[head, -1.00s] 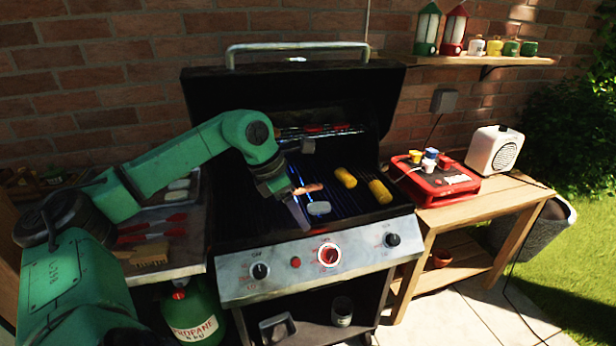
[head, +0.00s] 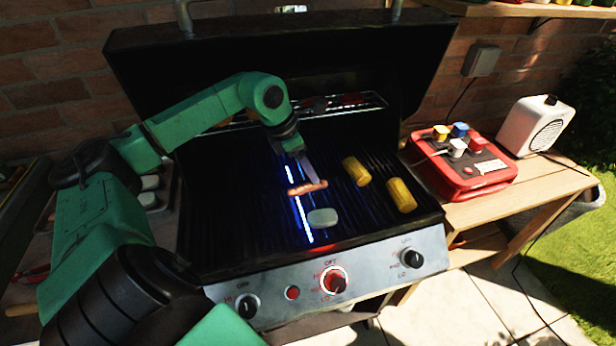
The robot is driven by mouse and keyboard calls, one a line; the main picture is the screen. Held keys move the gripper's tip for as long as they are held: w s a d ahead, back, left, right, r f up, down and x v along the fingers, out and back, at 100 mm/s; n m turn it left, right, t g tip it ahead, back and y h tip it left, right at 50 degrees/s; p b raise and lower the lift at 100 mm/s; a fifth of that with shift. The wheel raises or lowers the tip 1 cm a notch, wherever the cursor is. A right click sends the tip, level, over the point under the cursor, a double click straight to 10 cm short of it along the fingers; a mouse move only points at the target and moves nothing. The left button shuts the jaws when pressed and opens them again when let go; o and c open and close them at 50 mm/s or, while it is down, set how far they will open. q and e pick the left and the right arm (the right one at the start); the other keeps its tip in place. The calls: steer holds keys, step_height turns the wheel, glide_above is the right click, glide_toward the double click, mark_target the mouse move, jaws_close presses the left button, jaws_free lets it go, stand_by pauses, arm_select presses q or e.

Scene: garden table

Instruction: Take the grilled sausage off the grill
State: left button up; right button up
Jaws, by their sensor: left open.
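The grilled sausage (head: 314,187), reddish brown and slightly curved, lies on the dark grill grate (head: 235,215) just left of two yellow corn pieces. My left gripper (head: 308,172) reaches down from the upper left with its fingers right at the sausage. It is open. The fingers look small and close together from here, so I cannot tell whether they touch the sausage or straddle it. My right gripper is not in view.
Two corn pieces (head: 356,171) (head: 401,195) and a pale grey-green piece (head: 322,218) lie near the sausage. Blue flames glow below the grate. The raised lid (head: 150,75) stands behind. A red box (head: 462,175) with small cups sits on the wooden side table at right.

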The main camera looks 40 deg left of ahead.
mark_target(308, 189)
arm_select(q)
steer(key=p+x, duration=0.1)
steer(key=x, duration=0.3)
steer(key=p+x, duration=0.1)
steer(key=x, duration=0.2)
steer(key=shift+w+a+r+p, duration=0.1)
steer(key=shift+w+a+p, duration=0.15)
steer(key=shift+p, duration=0.05)
steer(key=shift+c, duration=1.3)
jaws_close()
